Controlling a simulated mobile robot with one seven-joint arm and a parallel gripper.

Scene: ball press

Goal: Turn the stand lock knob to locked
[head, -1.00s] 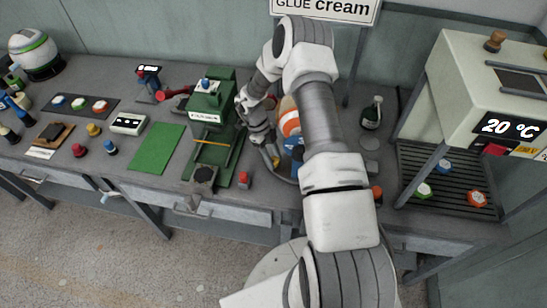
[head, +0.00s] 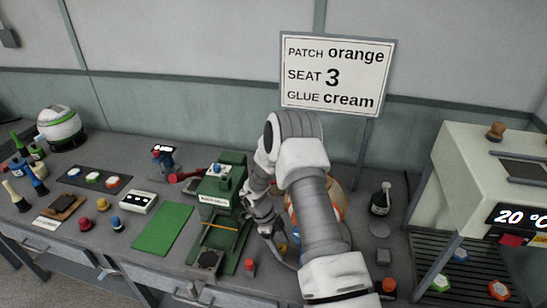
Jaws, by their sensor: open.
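My gripper (head: 274,236) is at the front left side of the ball, beside the green press (head: 219,190). It points down and its jaws are open, though its fingertips are small and partly hidden. The ball (head: 333,199), with orange and white panels, is mostly behind my arm, and so is the stand under it. A small yellow part (head: 283,247) shows close to the fingertips. I cannot tell whether it is the lock knob or whether the gripper touches it. The knob's setting is not readable.
A sign (head: 336,76) reads patch orange, seat 3, glue cream. A red-topped piece (head: 249,266) stands right of the press base. A green mat (head: 163,229) lies left of the press. A dark bottle (head: 380,199) stands right of my arm. A heater reading 20 °C (head: 487,180) is at the far right.

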